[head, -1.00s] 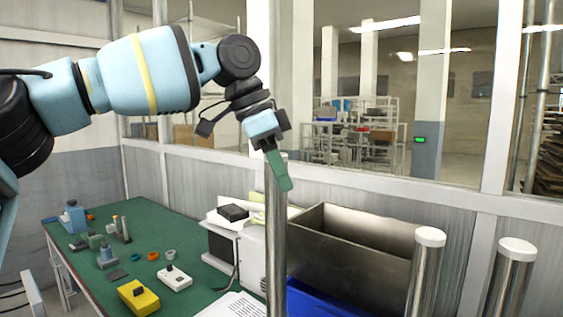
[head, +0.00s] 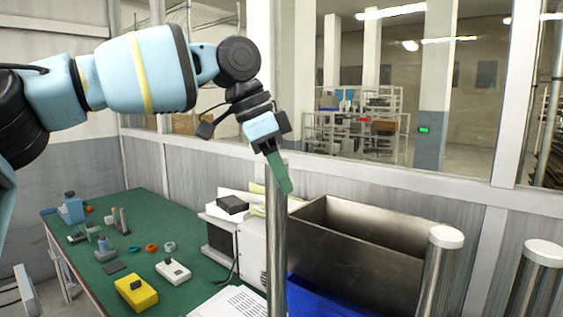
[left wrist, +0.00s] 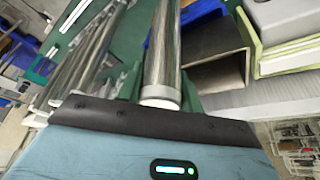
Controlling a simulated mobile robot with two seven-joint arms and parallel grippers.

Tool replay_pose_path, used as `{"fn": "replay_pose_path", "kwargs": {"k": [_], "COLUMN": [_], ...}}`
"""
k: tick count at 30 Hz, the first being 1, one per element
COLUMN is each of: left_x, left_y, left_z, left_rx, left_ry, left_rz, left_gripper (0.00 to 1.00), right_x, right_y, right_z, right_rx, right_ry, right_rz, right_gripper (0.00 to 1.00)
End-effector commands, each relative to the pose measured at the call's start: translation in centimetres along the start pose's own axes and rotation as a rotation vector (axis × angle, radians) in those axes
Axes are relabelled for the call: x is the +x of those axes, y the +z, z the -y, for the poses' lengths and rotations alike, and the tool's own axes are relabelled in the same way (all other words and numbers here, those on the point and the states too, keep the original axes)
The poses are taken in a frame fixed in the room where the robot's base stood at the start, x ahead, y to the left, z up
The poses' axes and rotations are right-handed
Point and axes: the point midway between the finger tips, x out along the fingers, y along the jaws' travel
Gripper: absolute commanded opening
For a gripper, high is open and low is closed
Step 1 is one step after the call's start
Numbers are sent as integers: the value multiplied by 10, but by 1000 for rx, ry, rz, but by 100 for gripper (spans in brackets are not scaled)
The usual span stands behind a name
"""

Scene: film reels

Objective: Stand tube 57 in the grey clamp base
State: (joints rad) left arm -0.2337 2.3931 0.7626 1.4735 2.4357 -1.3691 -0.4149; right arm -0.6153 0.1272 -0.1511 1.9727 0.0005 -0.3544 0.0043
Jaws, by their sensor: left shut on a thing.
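My left gripper (head: 279,168) is high over the right end of the green workbench, its green fingers shut at the top of a shiny metal tube (head: 277,240). The tube hangs about upright and its lower end is out of the head view. In the left wrist view the tube (left wrist: 162,50) runs away from between the fingers, with a white cap near me. I cannot read a number on it. A small grey stand (head: 104,250) on the bench may be the clamp base; it is too small to be sure. My right gripper is not in view.
The green bench (head: 195,255) carries a yellow box (head: 136,293), a white box (head: 173,271), rings and a blue device (head: 72,208). An open metal bin (head: 365,255) stands behind the tube. Two white-capped metal tubes (head: 440,265) (head: 535,280) stand at right.

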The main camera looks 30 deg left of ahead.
Motion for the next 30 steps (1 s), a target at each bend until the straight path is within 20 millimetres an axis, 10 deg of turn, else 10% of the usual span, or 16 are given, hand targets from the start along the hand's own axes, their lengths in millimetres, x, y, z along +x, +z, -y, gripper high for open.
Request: {"fn": "replay_pose_path", "kwargs": {"k": [30], "left_x": [28], "left_y": [11], "left_z": [0], "left_rx": [0], "left_ry": [-3], "left_rz": [-5], "left_gripper": [0], "right_x": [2], "right_y": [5], "right_z": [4], "right_rx": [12], "right_ry": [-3], "right_rz": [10], "right_gripper": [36]}}
